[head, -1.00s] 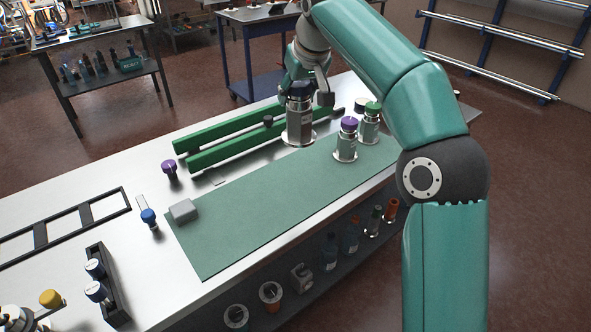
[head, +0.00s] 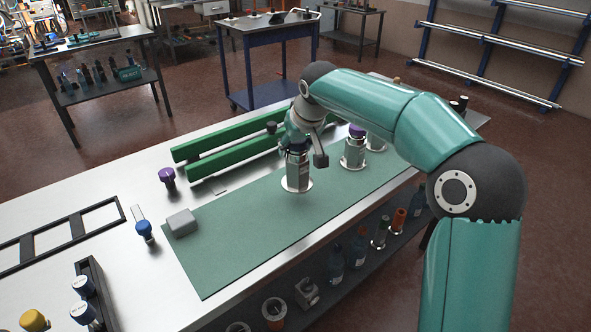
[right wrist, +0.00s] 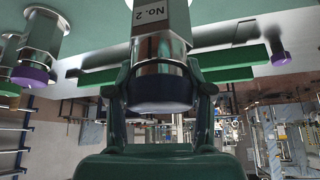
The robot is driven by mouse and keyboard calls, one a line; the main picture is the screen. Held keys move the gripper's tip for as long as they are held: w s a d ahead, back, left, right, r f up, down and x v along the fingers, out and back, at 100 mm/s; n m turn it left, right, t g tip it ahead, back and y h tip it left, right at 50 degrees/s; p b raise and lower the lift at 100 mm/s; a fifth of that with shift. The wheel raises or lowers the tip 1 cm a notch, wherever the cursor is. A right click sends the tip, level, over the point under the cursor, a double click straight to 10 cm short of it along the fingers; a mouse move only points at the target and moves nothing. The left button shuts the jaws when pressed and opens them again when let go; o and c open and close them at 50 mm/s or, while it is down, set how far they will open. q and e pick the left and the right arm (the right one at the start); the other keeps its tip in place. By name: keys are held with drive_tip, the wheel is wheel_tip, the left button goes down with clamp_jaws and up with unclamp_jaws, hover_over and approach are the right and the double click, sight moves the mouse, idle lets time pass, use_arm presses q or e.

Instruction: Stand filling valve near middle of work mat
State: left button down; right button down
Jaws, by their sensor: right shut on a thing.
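A steel filling valve (head: 298,176) with a round base flange stands upright over the green work mat (head: 235,225), near its middle. My right gripper (head: 298,148) is shut around its upper part from above. In the head view the flange looks at or very near the mat; I cannot tell whether it touches. In the right wrist view the held valve (right wrist: 160,40) is between the fingers (right wrist: 160,88), with a dark cap end and a "No. 2" label. My left gripper is not in view.
A purple-capped steel valve (head: 353,152) stands on the mat to the right, with another (head: 376,143) partly behind my arm. Green rails (head: 225,160) lie along the back edge. A grey block (head: 181,222) sits at the mat's left end. The mat's left half is mostly clear.

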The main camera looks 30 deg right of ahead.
sight(296, 165)
drive_tip(key=shift+f, duration=2.75)
drive_tip(key=shift+c, duration=2.3)
unclamp_jaws()
drive_tip(key=shift+s+f, duration=0.1)
drive_tip(key=v, duration=1.2)
